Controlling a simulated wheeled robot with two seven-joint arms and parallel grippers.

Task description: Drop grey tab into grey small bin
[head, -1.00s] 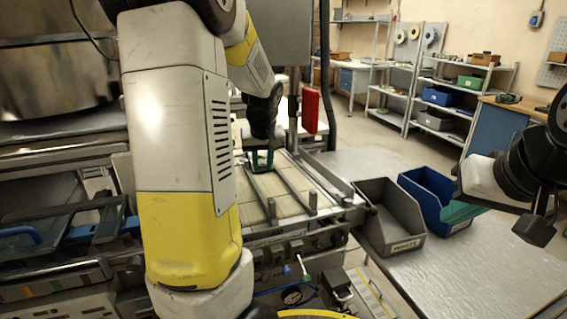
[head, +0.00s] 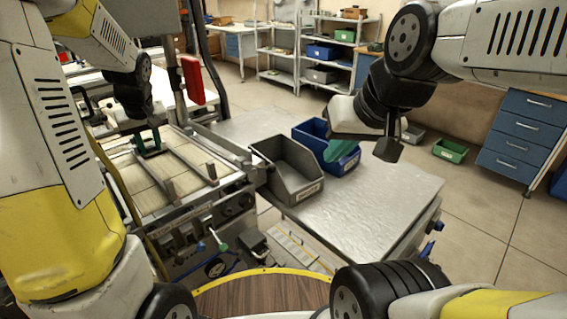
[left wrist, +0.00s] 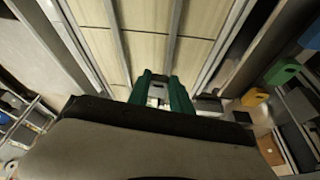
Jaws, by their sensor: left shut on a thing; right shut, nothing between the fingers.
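My left gripper (head: 149,148) is over the far part of a pale slatted bed with metal rails, its green fingers pointing down. In the left wrist view, the green fingers (left wrist: 160,92) are shut on a small grey piece (left wrist: 157,91), likely the grey tab; it is mostly hidden and its shape is unclear. The grey bin (head: 268,178) is open-topped and has a label on its front. It stands on the metal table, to the right of the left gripper and well apart from it.
A blue bin (head: 309,131) stands just beyond the grey bin. The metal table (head: 370,200) is bare at its front and right. The railed bed (head: 165,185) lies left of the bins. A red box (head: 193,80) hangs from a post behind. Shelves and blue drawers are farther back.

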